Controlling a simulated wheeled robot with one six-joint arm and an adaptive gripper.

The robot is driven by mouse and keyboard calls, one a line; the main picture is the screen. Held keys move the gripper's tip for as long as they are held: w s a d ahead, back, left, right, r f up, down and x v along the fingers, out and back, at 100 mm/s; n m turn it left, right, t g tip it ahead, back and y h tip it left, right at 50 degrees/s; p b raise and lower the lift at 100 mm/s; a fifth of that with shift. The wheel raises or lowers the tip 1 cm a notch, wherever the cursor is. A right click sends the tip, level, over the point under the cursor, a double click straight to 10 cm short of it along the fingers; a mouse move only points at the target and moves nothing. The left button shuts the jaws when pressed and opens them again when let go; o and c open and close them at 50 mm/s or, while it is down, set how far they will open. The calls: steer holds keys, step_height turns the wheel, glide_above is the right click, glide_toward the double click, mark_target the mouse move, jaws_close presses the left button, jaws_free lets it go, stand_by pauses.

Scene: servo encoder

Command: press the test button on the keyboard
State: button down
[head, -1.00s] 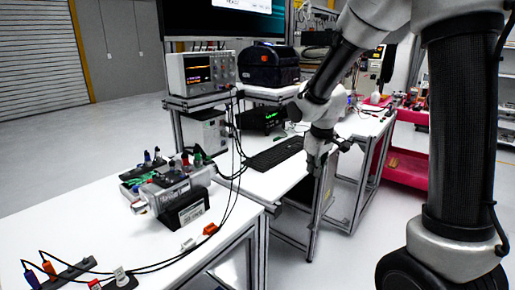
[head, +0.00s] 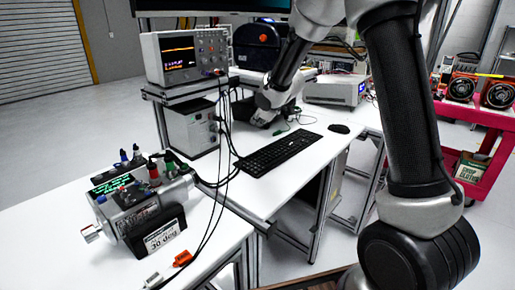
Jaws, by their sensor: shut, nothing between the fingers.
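The black keyboard (head: 278,153) lies flat on the white desk and is in full view. Its keys are too small for me to pick out a test button. My gripper (head: 264,119) is shut, at the end of the arm beyond the keyboard's far left part, near the black instrument (head: 238,108). It looks small and its fingertips are hard to make out. I see clear desk between it and the keyboard, and no contact with the keys.
A black mouse (head: 339,129) lies right of the keyboard. An oscilloscope (head: 184,55) stands on a shelf at the left, with cables hanging down. A servo rig (head: 145,205) sits on the near white table. A red cart (head: 480,140) stands at the right.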

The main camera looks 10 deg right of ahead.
steer(key=shift+w+a+r+n, duration=0.15)
steer(key=shift+a+r+n, duration=0.15)
steer(key=shift+f, duration=0.1)
glide_above(257, 152)
steer(key=shift+f, duration=4.3)
steer(key=shift+f, duration=0.15)
steer(key=shift+f, duration=0.25)
steer(key=shift+f, duration=0.4)
steer(key=shift+r, duration=0.8)
